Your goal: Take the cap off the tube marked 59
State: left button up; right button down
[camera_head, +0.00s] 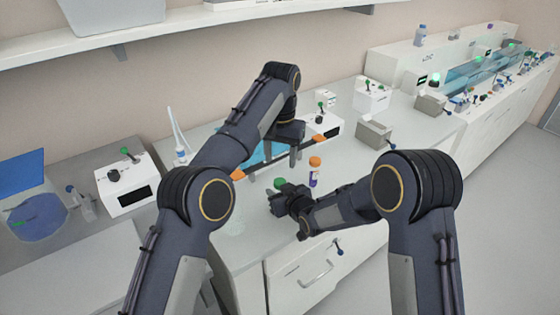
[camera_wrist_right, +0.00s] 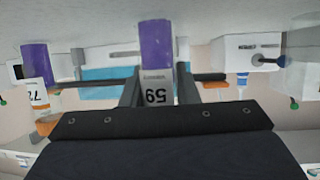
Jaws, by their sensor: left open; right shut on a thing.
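The tube marked 59 (camera_wrist_right: 157,90) stands between the fingers of my right gripper (camera_wrist_right: 158,88) in the upside-down right wrist view. It has a white label and a purple lower end; its top is hidden behind the gripper body. My right gripper is shut on it. In the head view, my right gripper (camera_head: 282,190) is low over the bench, with a small green spot, perhaps the cap (camera_head: 279,183), at its tip. My left gripper (camera_head: 273,170) is open, fingers down, just above and behind the right one, apparently empty.
Another tube (camera_head: 314,172), orange-capped with purple contents, stands close right of the right gripper; a tube marked 72 (camera_wrist_right: 38,80) shows in the wrist view. A blue panel (camera_head: 262,152) lies behind. White devices (camera_head: 126,184) stand along the bench. The front edge is near.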

aim_at(280, 181)
pick_arm(q)
jog(key=m, duration=0.5)
jog(key=shift+m, duration=0.3)
jog(key=m, duration=0.2)
jog(key=shift+f+m, duration=0.1)
jog(key=shift+m, duration=0.3)
jog(key=m, duration=1.5)
jog(key=shift+m, duration=0.4)
jog(key=shift+f+m, duration=0.25)
jog(key=shift+m, duration=0.05)
jog(key=shift+f, duration=3.6)
